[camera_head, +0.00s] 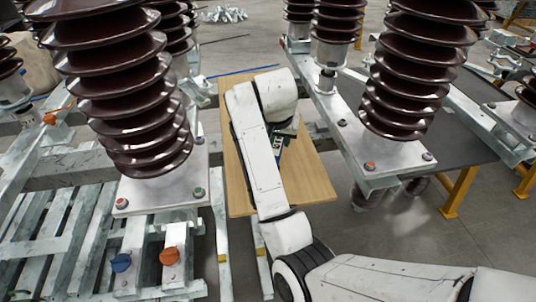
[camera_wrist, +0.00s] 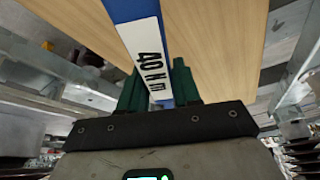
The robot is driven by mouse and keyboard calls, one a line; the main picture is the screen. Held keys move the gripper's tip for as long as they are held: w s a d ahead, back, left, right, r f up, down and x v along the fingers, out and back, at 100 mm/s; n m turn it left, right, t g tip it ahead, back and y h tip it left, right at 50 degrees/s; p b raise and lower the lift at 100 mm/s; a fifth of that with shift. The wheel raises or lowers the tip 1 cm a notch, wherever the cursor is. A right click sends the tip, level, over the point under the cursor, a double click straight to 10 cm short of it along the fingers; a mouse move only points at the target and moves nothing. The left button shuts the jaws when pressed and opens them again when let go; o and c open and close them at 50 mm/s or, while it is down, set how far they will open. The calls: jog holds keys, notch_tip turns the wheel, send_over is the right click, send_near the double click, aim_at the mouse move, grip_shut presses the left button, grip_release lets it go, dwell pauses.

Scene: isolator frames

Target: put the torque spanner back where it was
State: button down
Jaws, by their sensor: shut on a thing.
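The torque spanner (camera_wrist: 143,42) shows in the wrist view as a blue bar with a white label reading "40 Nm". It runs from the top edge down between the green fingers of my gripper (camera_wrist: 158,84), which is shut on it. Its far end is out of the picture. In the head view my gripper (camera_head: 284,137) is over a light wooden board (camera_head: 312,185), and a small part of the spanner's pale label (camera_head: 278,146) shows beside it. My arm hides much of the spanner and board there. I cannot tell whether the spanner touches the board.
Brown ribbed insulators (camera_head: 130,95) on metal frames stand left of the board, and another insulator (camera_head: 415,70) stands on the right frame. A dark grey tabletop (camera_head: 440,135) with yellow legs lies to the right. Bare board shows to the right of my arm.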

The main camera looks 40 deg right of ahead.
jog(key=w+f, duration=0.1)
jog(key=f, duration=0.1)
jog(key=w+a+f, duration=0.1)
jog(key=w+f, duration=0.1)
jog(key=shift+w+f+b, duration=0.3)
jog(key=shift+f, duration=0.05)
jog(key=shift+d+f, duration=0.1)
jog(key=shift+f, duration=1.3)
jog(key=shift+f, duration=0.1)
jog(key=c, duration=0.8)
grip_release()
jog(key=shift+s, duration=0.1)
jog(key=p+v, duration=0.1)
jog(key=v, duration=1.1)
